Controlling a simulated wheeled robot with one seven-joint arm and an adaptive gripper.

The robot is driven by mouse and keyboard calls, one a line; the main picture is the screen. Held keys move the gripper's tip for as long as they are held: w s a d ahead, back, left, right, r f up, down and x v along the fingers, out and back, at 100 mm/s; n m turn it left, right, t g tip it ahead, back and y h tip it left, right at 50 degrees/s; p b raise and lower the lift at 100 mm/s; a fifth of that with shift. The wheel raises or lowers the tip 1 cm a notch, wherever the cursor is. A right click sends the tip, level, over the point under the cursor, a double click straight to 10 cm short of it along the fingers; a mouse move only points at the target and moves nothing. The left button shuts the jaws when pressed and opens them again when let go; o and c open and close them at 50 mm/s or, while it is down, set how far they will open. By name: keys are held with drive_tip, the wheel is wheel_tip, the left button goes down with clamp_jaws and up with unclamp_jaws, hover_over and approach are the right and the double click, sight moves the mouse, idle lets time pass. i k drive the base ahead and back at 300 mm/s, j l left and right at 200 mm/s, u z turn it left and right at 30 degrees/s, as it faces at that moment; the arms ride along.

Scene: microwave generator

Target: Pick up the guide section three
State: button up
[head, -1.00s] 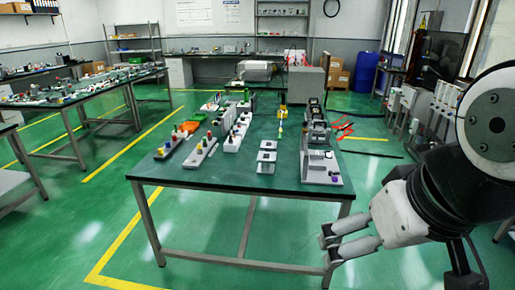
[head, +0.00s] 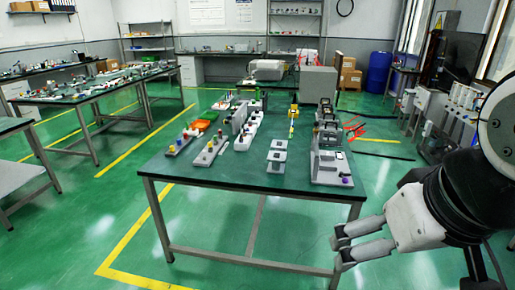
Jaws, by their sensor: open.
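My gripper (head: 338,250) is open and empty at the lower right of the head view. It is in front of the near right corner of the green-topped table (head: 235,181), below the level of its top. On that table stand several grey assemblies and blocks. A pair of small light grey block parts (head: 276,160) stands near the middle front. A row of grey machine-like parts (head: 326,150) runs along the right side. The parts are too small to tell which one is guide section three.
Another cluttered table (head: 90,92) stands at the left. The green floor in front is clear.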

sight(275, 166)
drive_tip(key=i+j+z, duration=0.25)
drive_tip(key=i+j, duration=0.4)
drive_tip(key=i, duration=0.3)
drive_tip(key=i+j+z, duration=0.25)
drive_tip(key=i+j, duration=0.6)
drive_tip(key=i, duration=0.1)
